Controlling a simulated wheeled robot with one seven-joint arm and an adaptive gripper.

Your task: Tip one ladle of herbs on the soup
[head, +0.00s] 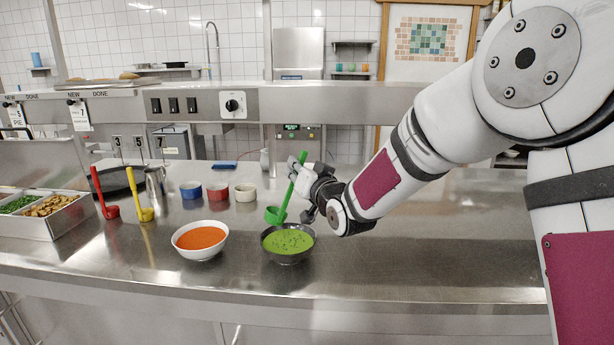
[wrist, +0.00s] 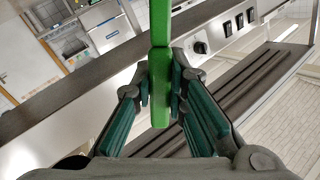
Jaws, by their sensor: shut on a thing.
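My gripper (head: 306,181) is shut on the handle of a green ladle (head: 287,200), and the green handle also stands between the fingers in the wrist view (wrist: 160,60). The ladle's bowl hangs low, just above and left of the rear rim of a dark bowl of green soup (head: 287,240). Dark green specks lie on that soup. The inside of the ladle's bowl is too small to tell. A white bowl of orange soup (head: 199,238) stands to the left. Chopped green herbs (head: 18,203) lie in a metal container at the far left.
A red ladle (head: 104,195) and a yellow ladle (head: 139,197) stand upright left of the bowls. Blue (head: 191,190), red (head: 218,191) and cream (head: 246,192) cups stand behind. A metal jug (head: 156,186) is near them. The counter right of the dark bowl is clear.

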